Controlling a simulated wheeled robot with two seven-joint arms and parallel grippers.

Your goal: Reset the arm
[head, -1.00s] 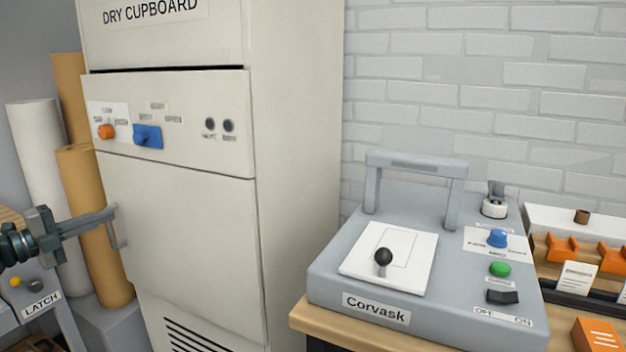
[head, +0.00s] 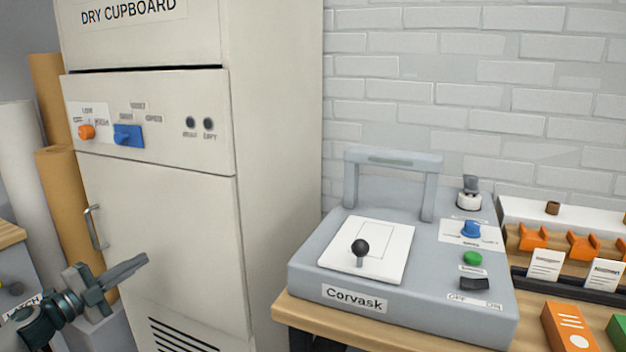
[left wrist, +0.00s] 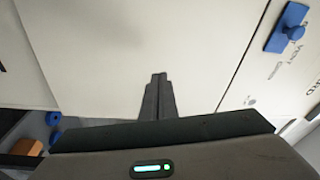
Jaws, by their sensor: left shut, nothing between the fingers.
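My left gripper (head: 140,262) is in the lower left of the head view, in front of the lower door of the dry cupboard (head: 275,150). Its fingers are together and hold nothing. It is right of the door's handle (head: 95,227) and apart from it. In the left wrist view the shut fingers (left wrist: 158,85) point at the pale cupboard front (left wrist: 120,50). My right gripper is not in view.
The grey Corvask machine (head: 300,265), with a black-knobbed lever (head: 360,248), stands on a wooden bench (head: 290,310) at right. Orange holders (head: 533,238) are beyond it. Paper rolls (head: 62,200) stand left of the cupboard. The cupboard has an orange knob (head: 86,132) and a blue knob (head: 128,136).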

